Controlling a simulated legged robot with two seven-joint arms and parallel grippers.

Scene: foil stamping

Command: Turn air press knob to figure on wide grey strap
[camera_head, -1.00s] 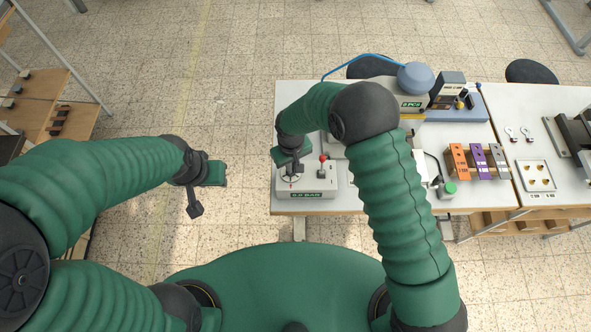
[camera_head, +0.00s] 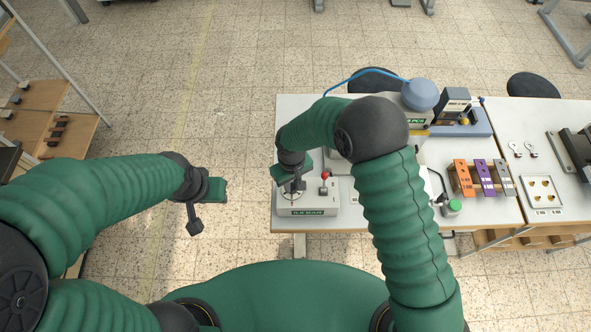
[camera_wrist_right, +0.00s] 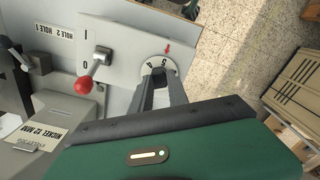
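The control box (camera_head: 309,204) stands at the near left corner of the table. Its numbered white dial (camera_wrist_right: 158,66) shows 4 and 5 below a red arrow (camera_wrist_right: 167,48); the 5 is nearer the arrow. My right gripper (camera_head: 292,187) is down at the dial, and its fingers (camera_wrist_right: 160,82) are at its face with a narrow gap between them. The knob is mostly hidden, so I cannot tell whether they clamp it. The grey strap (camera_head: 503,178) sits right of the purple and orange ones; its figure is too small to read. My left gripper (camera_head: 205,200) hangs over the floor, away from the table.
A red-tipped lever (camera_head: 324,180) stands right of the dial; its red ball (camera_wrist_right: 84,87) is close to my fingers in the wrist view. The press with a blue-grey cap (camera_head: 420,95) stands behind. A green button (camera_head: 453,206) and a white tray (camera_head: 541,193) lie right.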

